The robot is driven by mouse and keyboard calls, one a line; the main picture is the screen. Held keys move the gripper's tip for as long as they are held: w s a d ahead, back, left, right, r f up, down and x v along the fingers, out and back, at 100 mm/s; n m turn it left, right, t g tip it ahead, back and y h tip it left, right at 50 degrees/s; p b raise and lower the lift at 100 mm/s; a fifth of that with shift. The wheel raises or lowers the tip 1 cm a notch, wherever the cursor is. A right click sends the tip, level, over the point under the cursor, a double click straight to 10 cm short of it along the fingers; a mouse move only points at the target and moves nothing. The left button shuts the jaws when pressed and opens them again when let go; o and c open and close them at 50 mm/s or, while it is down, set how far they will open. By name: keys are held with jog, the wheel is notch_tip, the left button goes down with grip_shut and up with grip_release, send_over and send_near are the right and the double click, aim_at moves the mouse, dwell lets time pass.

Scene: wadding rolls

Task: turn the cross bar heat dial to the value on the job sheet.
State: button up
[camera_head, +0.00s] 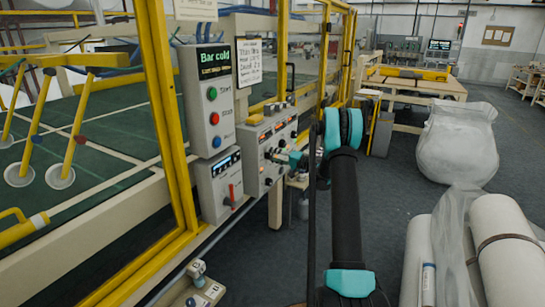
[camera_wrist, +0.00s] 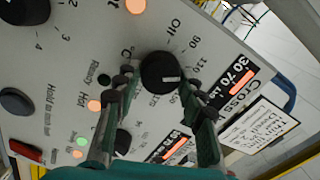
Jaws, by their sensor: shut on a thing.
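In the head view my gripper (camera_head: 284,157) reaches the control box (camera_head: 268,145); the dial is hidden there. A handwritten sheet (camera_head: 249,62) hangs above that box; its writing is too small to read.
A handwritten card (camera_wrist: 262,125) is beside the panel. A "Bar cold" display box (camera_head: 207,97) and yellow frame stand left. White rolls (camera_head: 503,250) and a bagged bundle (camera_head: 457,143) stand right; open floor lies between.

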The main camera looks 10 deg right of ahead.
jog(key=m, duration=0.6)
jog(key=shift+f, duration=0.1)
dwell(0.5)
jog(key=o, duration=1.2)
jog(key=shift+c, duration=0.2)
jog(key=v, duration=1.2)
